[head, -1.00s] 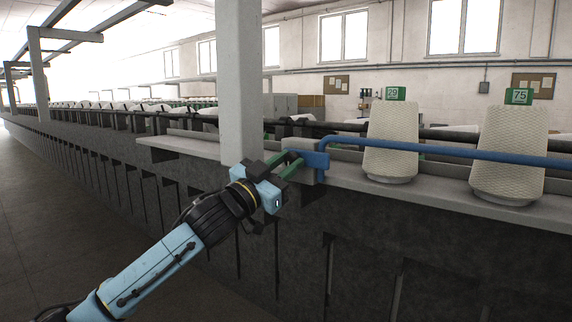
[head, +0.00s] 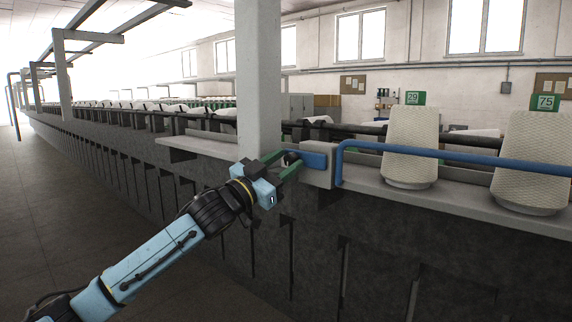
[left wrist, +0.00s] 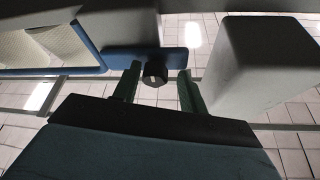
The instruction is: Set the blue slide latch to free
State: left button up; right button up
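The blue slide latch (head: 312,160) is a flat blue plate on a grey block (head: 319,177) at the ledge's front edge, left of the blue bar's bent end. It sticks out to the block's left, towards the pillar. In the left wrist view the latch (left wrist: 176,54) carries a dark round knob (left wrist: 155,73). My left gripper (head: 282,164) is at the latch's left part. In the left wrist view its green fingers (left wrist: 160,88) stand apart on either side of the knob, with a visible gap on the right side. My right gripper is not in view.
A grey pillar (head: 259,80) stands close behind and left of my left gripper. A blue bar (head: 455,158) runs right from the block, before two yarn cones (head: 410,145) (head: 531,160) on the ledge. The aisle floor (head: 60,220) at left is clear.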

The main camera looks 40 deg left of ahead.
pick_arm(q)
jog(key=shift+o, duration=0.3)
jog(key=shift+d, duration=0.1)
jog(key=shift+s+f+b, duration=0.3)
jog(key=shift+s+f, duration=0.05)
jog(key=shift+s, duration=0.15)
jog(key=b+v, duration=0.3)
jog(key=v, duration=0.9)
jog(key=shift+a, duration=0.25)
jog(key=shift+s, duration=0.1)
